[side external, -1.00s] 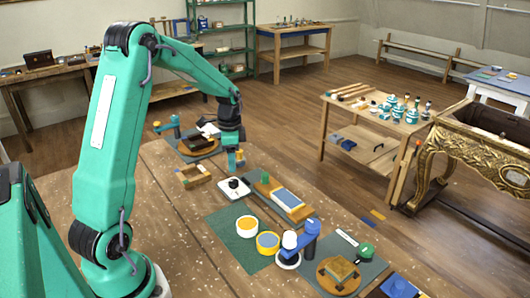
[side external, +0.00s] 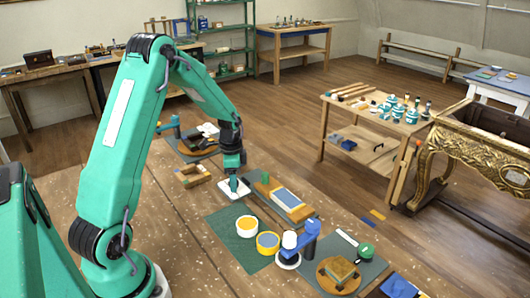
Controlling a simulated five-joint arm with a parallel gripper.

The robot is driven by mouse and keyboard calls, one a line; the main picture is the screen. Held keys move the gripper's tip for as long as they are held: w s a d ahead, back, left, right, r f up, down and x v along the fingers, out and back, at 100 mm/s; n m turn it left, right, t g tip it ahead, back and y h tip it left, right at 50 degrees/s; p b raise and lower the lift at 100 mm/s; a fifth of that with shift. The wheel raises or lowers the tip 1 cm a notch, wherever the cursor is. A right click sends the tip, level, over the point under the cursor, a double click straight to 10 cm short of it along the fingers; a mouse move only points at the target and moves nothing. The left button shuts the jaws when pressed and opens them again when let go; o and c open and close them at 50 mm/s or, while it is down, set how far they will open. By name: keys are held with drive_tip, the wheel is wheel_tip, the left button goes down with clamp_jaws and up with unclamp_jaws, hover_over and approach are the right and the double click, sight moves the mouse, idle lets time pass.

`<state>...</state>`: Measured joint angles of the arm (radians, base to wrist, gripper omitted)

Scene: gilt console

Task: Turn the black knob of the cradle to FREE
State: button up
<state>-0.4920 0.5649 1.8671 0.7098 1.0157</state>
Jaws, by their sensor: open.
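A white plate (side external: 240,194) lies on the speckled bench, left of a long wooden block with a pale blue-grey top. My gripper (side external: 234,184) points down over this plate, with its fingertips low at the plate's middle. It is open. The black knob on the plate is hidden behind my fingers, so I cannot tell its pointing or whether the fingers touch it. Any FREE mark is too small to read.
The wooden block (side external: 287,199) with a green peg stands close to my gripper's right. A small wooden tray (side external: 192,178) is at the left. A blue clamp (side external: 311,237) stands further right.

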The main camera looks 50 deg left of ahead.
drive_tip(key=c, duration=1)
drive_tip(key=shift+n, duration=0.5)
drive_tip(key=n, duration=0.3)
drive_tip(key=shift+n, duration=0.3)
drive_tip(key=n, duration=1.3)
drive_tip(key=shift+n, duration=0.3)
